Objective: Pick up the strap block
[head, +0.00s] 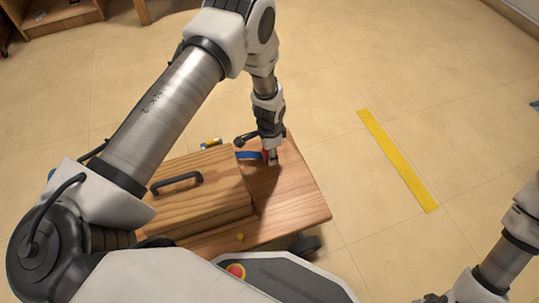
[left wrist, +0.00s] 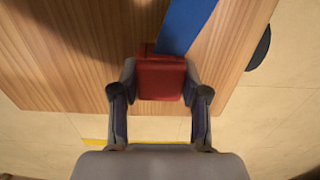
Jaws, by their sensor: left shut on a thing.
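The strap block is a red block (left wrist: 160,80) with a flat blue strap (left wrist: 187,22) running from it across the wood in the left wrist view. In the head view the blue strap (head: 248,155) shows just left of my left gripper (head: 271,159), and the block is mostly hidden by the fingers. My left gripper (left wrist: 160,92) is shut on the red block, with one finger against each side. The block is at or just above the wooden top; I cannot tell if it touches.
A wooden case (head: 205,205) with a black handle (head: 177,181) sits on the wooden cart top (head: 300,205), left of my left gripper. Tiled floor with a yellow stripe (head: 397,160) is clear to the right.

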